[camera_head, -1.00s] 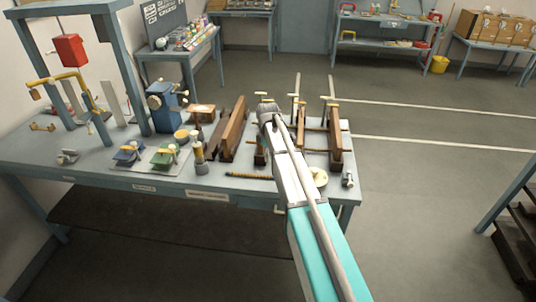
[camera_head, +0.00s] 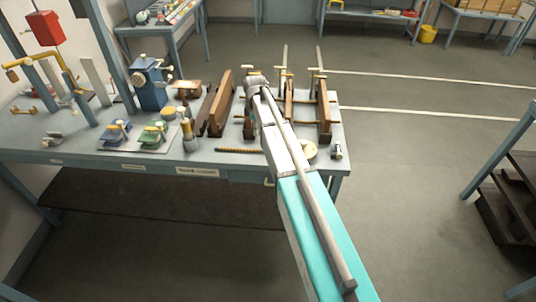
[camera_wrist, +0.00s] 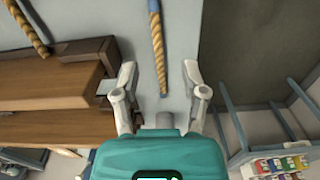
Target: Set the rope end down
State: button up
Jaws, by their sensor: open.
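In the wrist view a tan twisted rope (camera_wrist: 158,50) with a blue band at its upper part and a dark tip lies over the pale grey surface. My gripper (camera_wrist: 160,76) is open, with one finger on each side of the rope and gaps to both. Whether the rope touches the surface is hard to tell. In the head view a brown rope piece (camera_head: 240,150) lies near the front edge of the workbench (camera_head: 225,171). My arm hides most of my gripper there.
Brown wooden blocks (camera_head: 221,100) stand left of my arm, and a wooden frame (camera_head: 323,110) stands right of it. A blue vise-like device (camera_head: 150,84) and green and blue clamps (camera_head: 152,134) stand farther left. Open floor (camera_head: 400,170) lies right of the bench.

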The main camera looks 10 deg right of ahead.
jog(key=s+d+m, duration=0.1)
jog(key=s+m, duration=1.3)
jog(key=s, duration=1.4)
jog(key=shift+s, duration=0.25)
